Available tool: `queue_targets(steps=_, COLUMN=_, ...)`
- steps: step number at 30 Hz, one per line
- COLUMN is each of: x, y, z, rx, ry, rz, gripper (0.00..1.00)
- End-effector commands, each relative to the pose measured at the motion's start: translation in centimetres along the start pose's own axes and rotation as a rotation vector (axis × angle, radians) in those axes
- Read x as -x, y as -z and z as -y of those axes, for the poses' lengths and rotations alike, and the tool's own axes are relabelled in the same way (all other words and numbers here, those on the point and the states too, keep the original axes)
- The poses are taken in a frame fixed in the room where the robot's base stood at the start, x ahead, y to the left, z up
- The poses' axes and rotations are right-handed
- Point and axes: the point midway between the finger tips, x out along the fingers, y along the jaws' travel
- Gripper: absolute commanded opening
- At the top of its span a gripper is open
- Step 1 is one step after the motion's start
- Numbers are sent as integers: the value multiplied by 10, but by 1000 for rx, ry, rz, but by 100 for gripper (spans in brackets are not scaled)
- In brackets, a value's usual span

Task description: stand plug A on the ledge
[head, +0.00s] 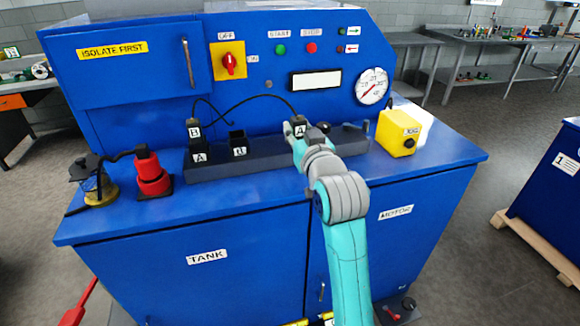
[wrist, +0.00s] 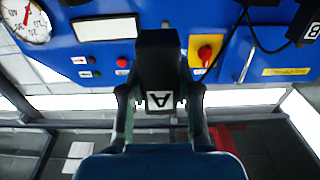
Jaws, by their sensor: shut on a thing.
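Plug A (head: 300,131) is a black block with a white A label and a black cable from its top. My gripper (head: 297,129) is shut on it, over the right part of the dark grey ledge (head: 270,157). In the wrist view plug A (wrist: 159,62) sits between the fingers of my gripper (wrist: 159,92), its label upside down. I cannot tell if its bottom touches the ledge; my arm hides part of it. Plug B (head: 194,129) stands in the socket labelled A (head: 199,157) at the ledge's left end. The socket labelled B (head: 238,145) looks empty.
A red and black object (head: 152,175) and a glass jar with a brass base (head: 98,188) stand left of the ledge. A yellow box (head: 398,132) stands to its right. The blue panel (head: 300,60) with switch and gauge rises behind. A cable arches between the plugs.

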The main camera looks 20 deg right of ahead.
Motion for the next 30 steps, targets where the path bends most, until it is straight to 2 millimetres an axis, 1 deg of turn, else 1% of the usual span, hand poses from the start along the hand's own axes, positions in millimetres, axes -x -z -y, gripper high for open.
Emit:
queue_targets(steps=3, x=0, y=-23, z=0, rx=0, ry=0, rz=6, gripper=0)
queue_targets(steps=6, x=0, y=-40, z=0, rx=0, ry=0, rz=5, gripper=0)
queue_targets(steps=9, x=0, y=-52, z=0, rx=0, ry=0, rz=3, gripper=0)
queue_targets(steps=14, x=0, y=-61, z=0, rx=0, ry=0, rz=2, gripper=0)
queue_targets(steps=16, x=0, y=-67, z=0, rx=0, ry=0, rz=3, gripper=0)
queue_targets(steps=21, x=0, y=-90, z=0, rx=0, ry=0, rz=4, gripper=0)
queue_targets(steps=24, x=0, y=-95, z=0, rx=0, ry=0, rz=1, gripper=0)
queue_targets(steps=30, x=0, y=-95, z=0, rx=0, ry=0, rz=0, gripper=0)
